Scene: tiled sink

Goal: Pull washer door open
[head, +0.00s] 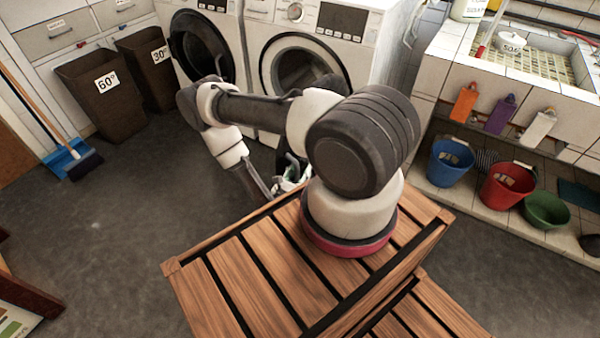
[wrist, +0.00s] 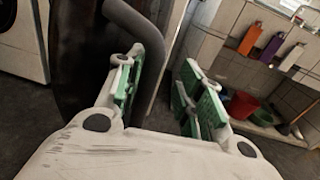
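Two white washers stand at the back. The left washer (head: 212,12) has a dark round door (head: 196,45). The right washer (head: 368,55) shows a pale ring around a grey round front (head: 303,72), partly hidden by my arm. My gripper (head: 290,178) is low in front of the washers, partly hidden by my arm. In the wrist view my gripper (wrist: 165,92) has its green-padded fingers apart. A dark panel with a thick grey curved rim (wrist: 143,40), possibly a washer door, is beside the left finger. The rim runs into the gap; contact cannot be told.
A slatted wooden surface (head: 235,275) lies under my arm's base. Dark bins (head: 103,95) and a broom (head: 75,155) stand left. Blue (head: 451,163), red (head: 506,186) and green (head: 546,211) tubs sit under the tiled sink.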

